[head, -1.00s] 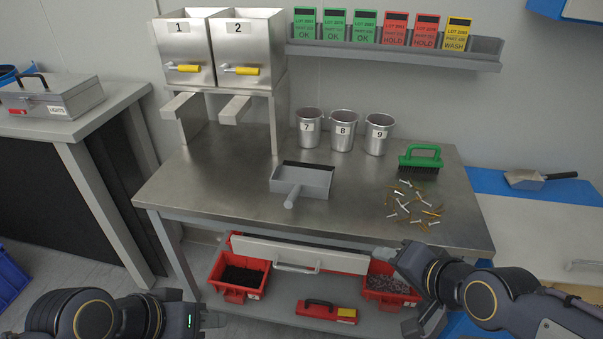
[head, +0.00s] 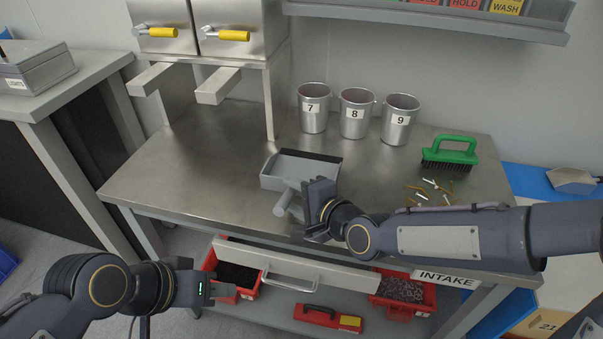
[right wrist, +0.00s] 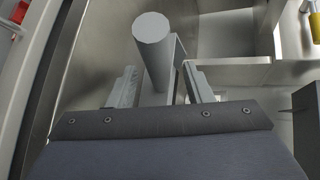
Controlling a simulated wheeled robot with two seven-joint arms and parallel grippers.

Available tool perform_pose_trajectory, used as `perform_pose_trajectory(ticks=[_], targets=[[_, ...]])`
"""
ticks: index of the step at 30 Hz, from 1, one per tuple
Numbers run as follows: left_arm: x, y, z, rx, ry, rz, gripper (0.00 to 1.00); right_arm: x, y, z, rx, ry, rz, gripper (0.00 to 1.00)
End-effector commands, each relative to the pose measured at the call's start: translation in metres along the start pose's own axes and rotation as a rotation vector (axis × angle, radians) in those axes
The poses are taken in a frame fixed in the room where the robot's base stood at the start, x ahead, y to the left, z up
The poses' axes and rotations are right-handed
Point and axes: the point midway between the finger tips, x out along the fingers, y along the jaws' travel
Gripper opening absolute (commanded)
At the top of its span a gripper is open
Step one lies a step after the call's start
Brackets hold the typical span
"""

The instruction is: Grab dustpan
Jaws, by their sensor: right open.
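The grey dustpan (head: 300,168) lies on the steel table, its pan toward the back and its round handle (head: 285,202) pointing to the front edge. My right gripper (head: 300,212) is open close by the handle, at its right in the head view. In the right wrist view the handle (right wrist: 155,52) stands ahead of the two spread fingers (right wrist: 160,88), with the pan (right wrist: 228,45) behind. I cannot tell whether the fingers touch it. My left gripper (head: 215,290) is low at the left, below the table's front edge, and its jaws are too unclear to judge.
A green-handled brush (head: 450,152) and scattered small parts (head: 432,192) are on the table's right. Cups numbered 7 (head: 314,108), 8 (head: 355,112) and 9 (head: 400,120) stand at the back. Two chutes (head: 225,85) stick out at the left. A drawer (head: 290,262) is under the tabletop.

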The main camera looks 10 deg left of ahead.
Motion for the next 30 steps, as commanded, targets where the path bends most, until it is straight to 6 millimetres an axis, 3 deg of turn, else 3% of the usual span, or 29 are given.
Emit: perform_pose_trajectory(ticks=[4,12,23,30], targets=[[-0.001,0.000,0.000,0.000,0.000,0.000,0.36,0.018,0.001,0.001,0.000,-0.002,0.002,0.46],[-0.001,0.000,0.000,0.000,0.000,0.000,0.36,0.021,0.000,0.000,0.000,0.000,0.001,0.46],[-0.001,0.000,0.000,0.000,0.000,0.000,0.36,0.021,0.000,0.000,0.000,0.000,0.001,0.00],[-0.001,0.000,0.000,0.000,0.000,0.000,0.36,0.021,-0.001,0.000,-0.001,0.000,-0.001,0.00]])
